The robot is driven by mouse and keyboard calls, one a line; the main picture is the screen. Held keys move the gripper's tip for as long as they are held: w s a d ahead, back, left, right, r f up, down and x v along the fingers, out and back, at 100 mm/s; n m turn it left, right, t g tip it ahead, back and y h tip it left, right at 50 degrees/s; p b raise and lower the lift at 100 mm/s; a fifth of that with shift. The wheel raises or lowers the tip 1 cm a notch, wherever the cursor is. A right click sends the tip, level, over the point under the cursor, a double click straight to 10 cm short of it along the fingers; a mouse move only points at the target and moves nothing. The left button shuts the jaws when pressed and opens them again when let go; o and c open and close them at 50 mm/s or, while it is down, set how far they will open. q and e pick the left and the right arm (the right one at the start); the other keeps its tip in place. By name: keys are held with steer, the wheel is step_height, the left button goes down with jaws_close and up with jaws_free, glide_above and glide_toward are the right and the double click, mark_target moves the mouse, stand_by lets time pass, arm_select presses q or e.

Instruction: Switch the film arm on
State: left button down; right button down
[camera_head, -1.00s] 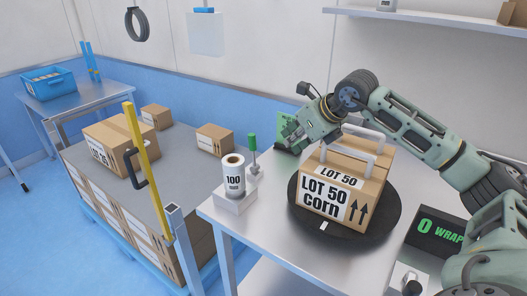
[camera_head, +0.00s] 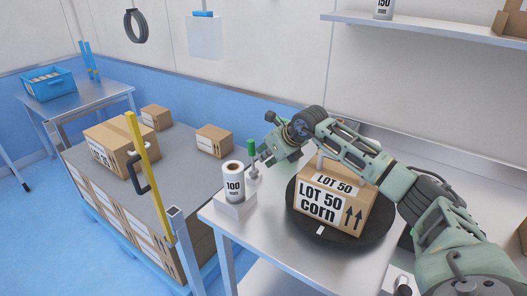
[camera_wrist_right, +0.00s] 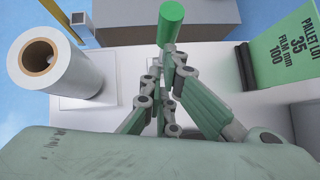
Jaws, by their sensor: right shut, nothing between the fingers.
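A small upright lever with a green knob (camera_head: 252,147) stands at the left edge of the steel table. The knob also shows at the top of the right wrist view (camera_wrist_right: 172,22). My right gripper (camera_head: 261,157) is shut and empty, its fingertips just to the right of the lever in the head view. In the wrist view the fingertips end at the lower end of the green knob; I cannot tell whether they touch it. A white film roll marked 100 (camera_head: 233,184) stands on a white block beside the lever. My left gripper is out of view.
A carton marked LOT 50 corn (camera_head: 330,203) sits on a black turntable (camera_head: 315,228), partly behind my right arm. A green card (camera_wrist_right: 285,60) stands right of the gripper in the wrist view. A yellow post (camera_head: 142,160) and a pallet of cartons are left of the table.

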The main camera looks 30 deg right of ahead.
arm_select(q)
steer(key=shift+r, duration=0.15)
arm_select(e)
steer(key=shift+w+a, duration=0.1)
steer(key=shift+w, duration=0.3)
